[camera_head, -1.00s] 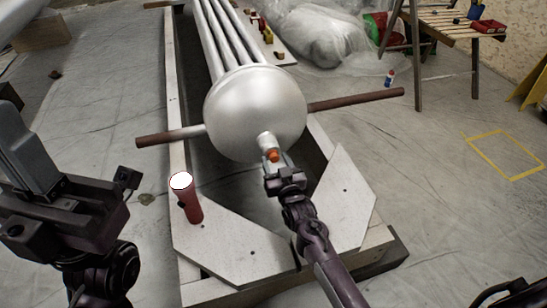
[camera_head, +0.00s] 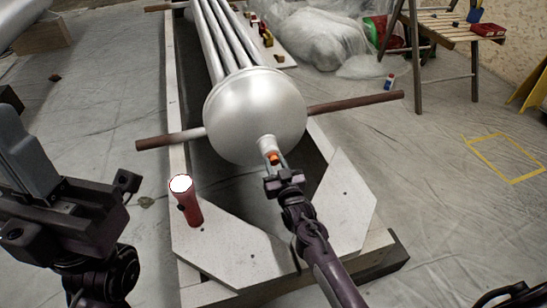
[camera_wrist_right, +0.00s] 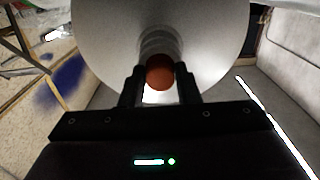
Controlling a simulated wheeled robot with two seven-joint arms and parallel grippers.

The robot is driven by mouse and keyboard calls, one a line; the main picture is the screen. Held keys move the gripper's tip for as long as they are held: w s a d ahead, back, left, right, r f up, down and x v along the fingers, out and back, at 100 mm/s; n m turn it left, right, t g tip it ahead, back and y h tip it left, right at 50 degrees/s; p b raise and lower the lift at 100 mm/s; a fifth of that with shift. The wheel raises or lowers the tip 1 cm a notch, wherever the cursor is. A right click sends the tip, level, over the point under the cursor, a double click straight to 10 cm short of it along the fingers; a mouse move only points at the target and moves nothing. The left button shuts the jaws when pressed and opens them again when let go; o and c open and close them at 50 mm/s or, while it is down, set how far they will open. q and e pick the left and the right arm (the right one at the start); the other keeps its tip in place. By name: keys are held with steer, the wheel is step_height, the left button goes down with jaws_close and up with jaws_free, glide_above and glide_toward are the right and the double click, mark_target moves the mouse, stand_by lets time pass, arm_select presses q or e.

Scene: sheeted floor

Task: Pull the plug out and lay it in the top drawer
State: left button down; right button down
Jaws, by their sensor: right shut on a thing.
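The plug (camera_head: 274,157) is a small orange-red piece at the end of a short pale neck on the rounded end of a large silver tank (camera_head: 255,108). My right gripper (camera_head: 277,164) is shut on the plug, in front of the neck. I cannot tell whether the plug is still inside the neck. My left gripper (camera_head: 125,185) is at the left, away from the tank; its fingers are not clear. No drawer is seen.
A red flashlight (camera_head: 189,203) stands on the pale board (camera_head: 240,245) under the tank. Brown bars (camera_head: 355,103) stick out at both sides of the tank. A wooden bench (camera_head: 445,30) stands back right.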

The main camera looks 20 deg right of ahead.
mark_target(275, 163)
steer(key=shift+s, duration=0.25)
steer(key=shift+s+d+p, duration=0.1)
steer(key=shift+s+p, duration=1.75)
steer(key=shift+s, duration=0.4)
steer(key=shift+s, duration=0.15)
steer(key=shift+s+p, duration=1.4)
steer(key=shift+s, duration=0.5)
